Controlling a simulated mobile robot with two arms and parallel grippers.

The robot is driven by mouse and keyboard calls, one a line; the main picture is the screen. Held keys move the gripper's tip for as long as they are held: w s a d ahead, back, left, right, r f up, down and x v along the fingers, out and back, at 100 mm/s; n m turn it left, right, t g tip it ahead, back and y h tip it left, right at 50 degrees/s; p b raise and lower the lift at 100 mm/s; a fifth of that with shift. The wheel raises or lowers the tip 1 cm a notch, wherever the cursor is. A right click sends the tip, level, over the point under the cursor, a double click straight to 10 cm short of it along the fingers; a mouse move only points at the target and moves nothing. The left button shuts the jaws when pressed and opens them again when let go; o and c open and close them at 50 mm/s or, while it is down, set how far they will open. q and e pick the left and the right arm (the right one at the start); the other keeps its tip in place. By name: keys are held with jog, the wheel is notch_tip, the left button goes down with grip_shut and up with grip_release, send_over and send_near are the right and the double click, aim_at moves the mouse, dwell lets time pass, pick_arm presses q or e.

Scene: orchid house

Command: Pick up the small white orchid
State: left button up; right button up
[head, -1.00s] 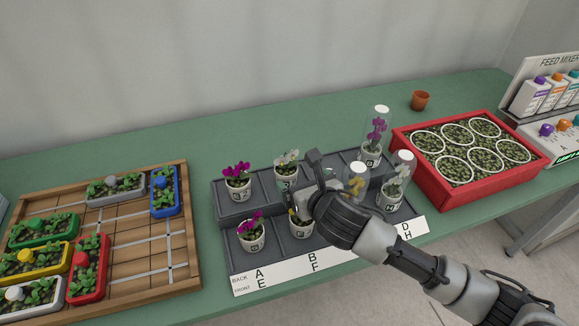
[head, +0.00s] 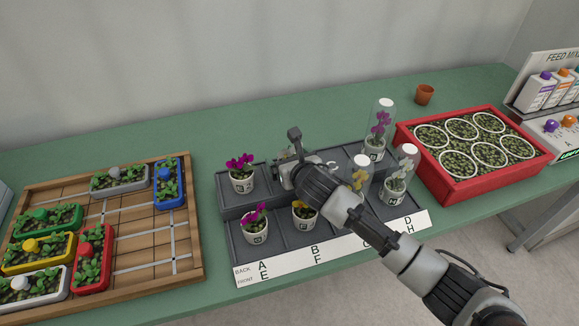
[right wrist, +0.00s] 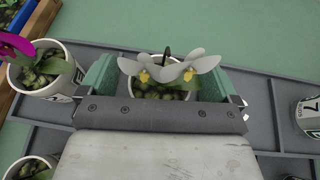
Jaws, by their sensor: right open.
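The small white orchid (right wrist: 172,70) has white petals with yellow centres in a pale pot. In the right wrist view it stands between the two green finger pads of my open right gripper (right wrist: 160,84). In the head view my right gripper (head: 288,158) is at the back row of the grey tray, and it hides most of this orchid. A gap shows beside the pot, and I cannot tell whether either pad touches it. My left gripper is not in view.
The tray (head: 284,236) also holds magenta orchids (head: 240,163), a yellow one (head: 305,208) and several under clear domes (head: 383,118) close to my right arm. A wooden planter board (head: 130,235) is left, a red crate (head: 458,188) right.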

jog(key=shift+c, duration=0.4)
jog(key=c, duration=1)
jog(key=shift+r, duration=0.1)
